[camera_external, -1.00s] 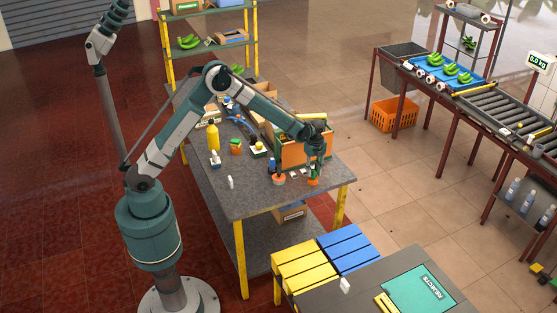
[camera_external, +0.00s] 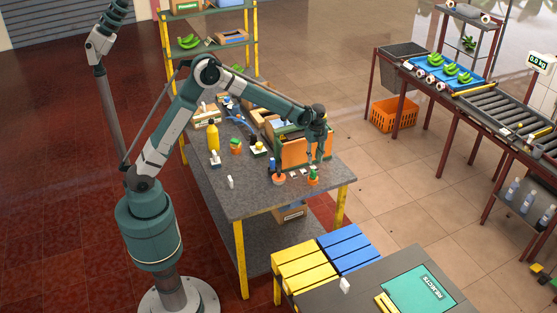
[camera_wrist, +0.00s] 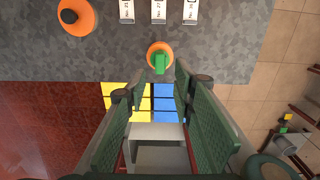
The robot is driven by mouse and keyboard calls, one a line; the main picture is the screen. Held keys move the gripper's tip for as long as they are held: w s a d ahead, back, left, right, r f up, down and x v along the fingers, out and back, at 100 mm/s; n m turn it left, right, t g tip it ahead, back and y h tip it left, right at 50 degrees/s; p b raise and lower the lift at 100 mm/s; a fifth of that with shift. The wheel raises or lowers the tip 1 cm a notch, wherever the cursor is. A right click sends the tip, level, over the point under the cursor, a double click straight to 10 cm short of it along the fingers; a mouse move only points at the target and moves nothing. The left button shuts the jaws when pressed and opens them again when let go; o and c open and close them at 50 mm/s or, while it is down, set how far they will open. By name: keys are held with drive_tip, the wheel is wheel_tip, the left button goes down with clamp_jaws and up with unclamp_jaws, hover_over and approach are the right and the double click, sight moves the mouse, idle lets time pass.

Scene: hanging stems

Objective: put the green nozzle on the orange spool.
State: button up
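The orange spool (camera_external: 313,181) stands near the table's front right corner; it also shows in the wrist view (camera_wrist: 152,47). The green nozzle (camera_wrist: 159,64) sits on top of this spool, and it shows as a small green piece in the external view (camera_external: 314,172). It looks upright, but its exact seating is too small to tell. My gripper (camera_external: 315,160) hangs above the spool and nozzle, apart from them. In the wrist view its two green-padded fingers (camera_wrist: 163,88) are spread wide with nothing between them.
A second orange spool (camera_wrist: 84,24) with a dark piece on it is to the left. White labelled cards (camera_wrist: 158,12) lie behind. An orange-fronted box (camera_external: 294,154) stands close behind my gripper. The table's front edge is near. A yellow bottle (camera_external: 213,137) stands farther left.

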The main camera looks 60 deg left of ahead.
drive_tip(key=shift+r, duration=1.55)
drive_tip(key=shift+r, duration=0.1)
drive_tip(key=s+a+r+n+t, duration=0.1)
drive_tip(key=s+r+n+t, duration=0.2)
drive_tip(key=s+r+n, duration=1.25)
drive_tip(key=s+r+n+t, duration=0.1)
drive_tip(key=s+t, duration=0.1)
drive_tip(key=s, duration=1.5)
drive_tip(key=s+a+r+n+t, duration=0.1)
drive_tip(key=s+r+t, duration=0.1)
drive_tip(key=s, duration=1.5)
drive_tip(key=shift+s, duration=0.35)
